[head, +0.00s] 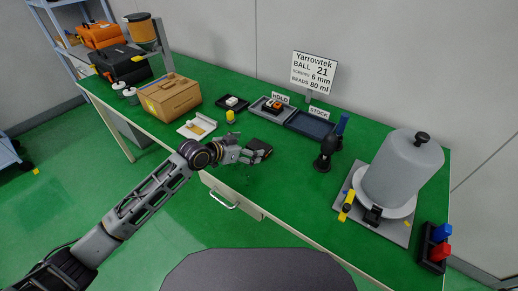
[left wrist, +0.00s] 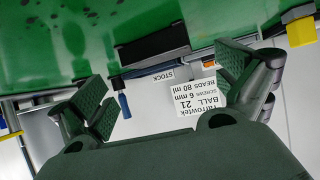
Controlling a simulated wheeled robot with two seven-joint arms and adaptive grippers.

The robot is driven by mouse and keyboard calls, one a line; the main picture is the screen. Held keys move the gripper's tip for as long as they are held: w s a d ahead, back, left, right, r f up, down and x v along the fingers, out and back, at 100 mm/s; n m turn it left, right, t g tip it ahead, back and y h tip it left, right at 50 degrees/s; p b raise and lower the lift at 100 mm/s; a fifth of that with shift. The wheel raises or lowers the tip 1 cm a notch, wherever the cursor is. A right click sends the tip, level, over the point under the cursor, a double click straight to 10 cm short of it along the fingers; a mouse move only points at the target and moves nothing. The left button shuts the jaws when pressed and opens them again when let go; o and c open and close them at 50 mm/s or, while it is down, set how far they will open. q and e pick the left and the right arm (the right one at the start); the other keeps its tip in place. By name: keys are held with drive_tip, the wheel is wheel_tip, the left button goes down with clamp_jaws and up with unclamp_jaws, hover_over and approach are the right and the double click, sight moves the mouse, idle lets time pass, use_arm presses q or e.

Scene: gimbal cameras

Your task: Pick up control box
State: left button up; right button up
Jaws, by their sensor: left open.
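A small dark box (head: 260,146), which looks like the control box, lies on the green workbench (head: 300,180) near its front edge. My left gripper (head: 247,150) reaches in from the left, open and empty, with its fingers just left of the box. In the left wrist view, which is upside down, the open fingers (left wrist: 165,85) stand wide apart. A dark box (left wrist: 165,45) shows beyond and between them, apart from both. I cannot tell its exact distance. My right gripper is not in view.
Behind are the HOLD tray (head: 262,113) with an orange and black item, and the STOCK tray (head: 309,125). A dark upright tool (head: 325,155) stands to the right, then a grey cylinder (head: 402,170). A cardboard box (head: 170,97) stands left. The front middle is clear.

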sight(258, 146)
use_arm(q)
drive_tip(key=shift+x, duration=2.55)
drive_tip(key=shift+f, duration=0.1)
drive_tip(key=shift+s, duration=0.1)
drive_tip(key=shift+a, duration=0.1)
drive_tip(key=c, duration=1)
